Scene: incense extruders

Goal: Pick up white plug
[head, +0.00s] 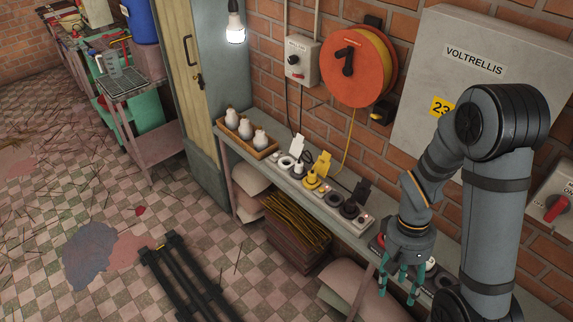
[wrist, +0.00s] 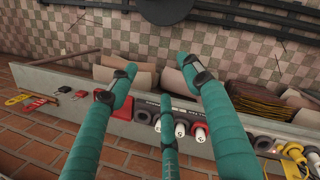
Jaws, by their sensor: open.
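The white plug (head: 298,170) sits upright on the long shelf in the head view, in a row of round sockets, with a white tag (head: 297,147) standing behind it. The yellow plug (head: 312,180) with its yellow tag is just to its right, and a black plug (head: 350,208) is further right. My gripper (head: 408,284) is open and empty at the right end of the shelf, well away from the white plug. Its three teal fingers (wrist: 160,77) spread in the wrist view.
A wooden tray of white bulb-like pieces (head: 246,131) stands left of the plugs. Behind the shelf are a brick wall, an orange cable reel (head: 352,66) and a grey cabinet (head: 480,75). In the wrist view, a red block (wrist: 104,96) and several white-tipped pieces (wrist: 180,130) line the shelf.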

